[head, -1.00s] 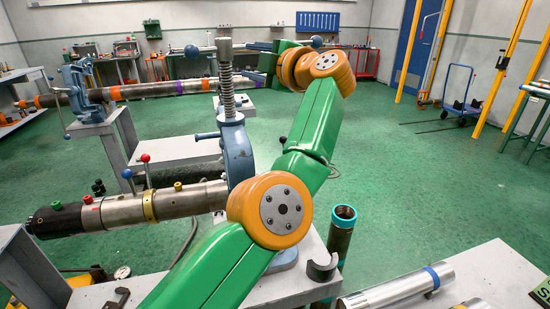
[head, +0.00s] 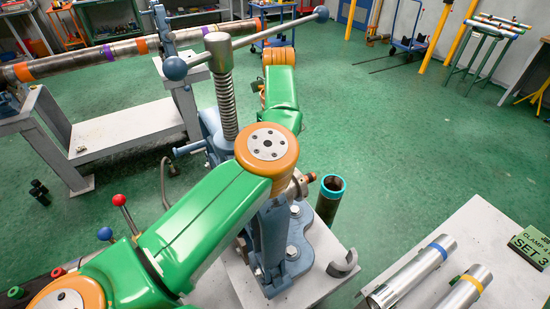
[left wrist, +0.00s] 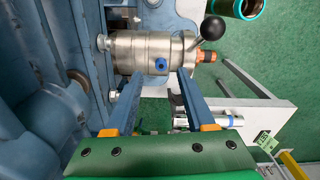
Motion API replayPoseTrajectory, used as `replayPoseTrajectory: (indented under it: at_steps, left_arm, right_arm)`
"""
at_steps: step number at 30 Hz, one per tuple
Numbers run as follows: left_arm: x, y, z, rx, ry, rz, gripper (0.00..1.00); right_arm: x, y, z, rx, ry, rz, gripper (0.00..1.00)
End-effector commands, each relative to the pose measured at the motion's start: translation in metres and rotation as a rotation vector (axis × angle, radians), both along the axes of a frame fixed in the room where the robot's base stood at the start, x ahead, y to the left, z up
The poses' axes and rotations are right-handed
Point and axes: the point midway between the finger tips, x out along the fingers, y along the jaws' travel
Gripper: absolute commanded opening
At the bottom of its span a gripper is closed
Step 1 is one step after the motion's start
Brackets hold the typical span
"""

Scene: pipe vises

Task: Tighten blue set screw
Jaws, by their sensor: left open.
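The blue set screw (left wrist: 161,64) is a small blue knob on the side of a silver metal collar or pipe end (left wrist: 136,52) in the left wrist view. My left gripper (left wrist: 158,76) is open, with its two blue fingers pointing at the collar, one on each side of the screw in the picture. I see no contact, and the remaining distance is hard to judge. In the head view my green and orange arm hides the gripper and the screw. The blue vise (head: 270,235) with its tall screw spindle stands behind the arm. My right gripper is not in view.
A black ball-ended lever (left wrist: 211,28) is close to the collar. An upright dark pipe with a teal rim (head: 331,187) stands right of the vise. Silver tubes (head: 418,270) lie on a white table at right. The long T-handle (head: 262,37) crosses above the vise.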

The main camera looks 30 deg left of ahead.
Motion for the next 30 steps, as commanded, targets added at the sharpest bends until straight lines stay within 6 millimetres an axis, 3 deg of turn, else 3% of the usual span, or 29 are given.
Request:
replayPoseTrajectory:
  at_steps: [9, 17, 24, 30]
  left_arm:
    - [-0.001, 0.000, -0.054, 0.005, 0.002, -0.004, 0.55]
    - [0.000, 0.000, -0.061, 0.006, -0.001, -0.005, 0.55]
    - [0.000, 0.000, -0.060, 0.007, -0.002, -0.005, 0.00]
    - [0.000, 0.000, -0.060, 0.007, -0.002, -0.008, 0.00]
  right_arm:
    - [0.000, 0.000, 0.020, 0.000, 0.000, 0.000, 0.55]
    - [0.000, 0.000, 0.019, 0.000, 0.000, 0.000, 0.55]
    - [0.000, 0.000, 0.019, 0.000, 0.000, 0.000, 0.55]
    - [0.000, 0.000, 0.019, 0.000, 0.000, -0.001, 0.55]
